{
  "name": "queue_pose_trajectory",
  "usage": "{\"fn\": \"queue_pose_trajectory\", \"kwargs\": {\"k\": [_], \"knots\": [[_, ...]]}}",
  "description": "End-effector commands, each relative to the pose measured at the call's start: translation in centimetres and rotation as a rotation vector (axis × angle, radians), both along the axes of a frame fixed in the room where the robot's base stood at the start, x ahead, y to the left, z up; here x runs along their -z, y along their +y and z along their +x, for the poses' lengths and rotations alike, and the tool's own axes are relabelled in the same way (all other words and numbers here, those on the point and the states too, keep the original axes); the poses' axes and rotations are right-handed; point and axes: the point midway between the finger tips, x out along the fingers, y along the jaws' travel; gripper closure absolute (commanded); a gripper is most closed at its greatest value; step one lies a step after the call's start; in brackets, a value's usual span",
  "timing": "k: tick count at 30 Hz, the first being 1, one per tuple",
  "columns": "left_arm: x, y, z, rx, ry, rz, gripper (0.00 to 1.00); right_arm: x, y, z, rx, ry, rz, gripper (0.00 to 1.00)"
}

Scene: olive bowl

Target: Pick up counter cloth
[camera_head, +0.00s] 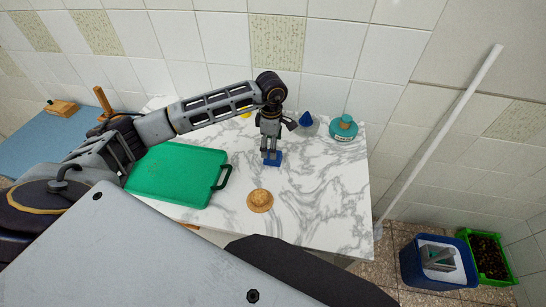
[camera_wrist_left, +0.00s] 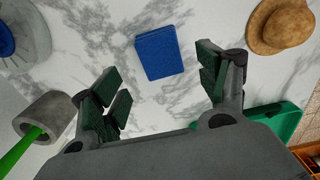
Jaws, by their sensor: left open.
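The counter cloth appears as a small blue rectangle (camera_head: 273,159) lying flat on the white marbled counter (camera_head: 315,185). It also shows in the left wrist view (camera_wrist_left: 159,53), near the top middle. My left gripper (camera_head: 270,150) hangs pointing down over the cloth and covers part of it in the head view. In the left wrist view its two dark green-padded fingers (camera_wrist_left: 160,88) are spread wide and empty, with the cloth beyond and between their lines. I cannot tell the exact height above the cloth. My right gripper does not show.
A green board (camera_head: 175,176) lies to the left, a tan hat-shaped item (camera_head: 260,201) in front. A teal container (camera_head: 343,128) and a blue cone-shaped item (camera_head: 306,119) stand behind right. A grey cup (camera_wrist_left: 45,113) holds a green stick. The counter's right part is clear.

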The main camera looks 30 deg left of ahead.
Motion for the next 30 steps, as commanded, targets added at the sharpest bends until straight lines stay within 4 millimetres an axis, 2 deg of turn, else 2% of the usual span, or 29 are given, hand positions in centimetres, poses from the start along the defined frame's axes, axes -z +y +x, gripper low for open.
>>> {"fn": "queue_pose_trajectory", "kwargs": {"k": [17, 30], "knots": [[1.0, -0.1, 0.0, 0.001, 0.001, 0.000, 0.25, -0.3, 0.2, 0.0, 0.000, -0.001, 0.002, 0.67], [5.1, -0.6, -0.1, -0.001, 0.001, 0.000, 0.25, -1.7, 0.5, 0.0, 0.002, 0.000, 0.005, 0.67]]}}
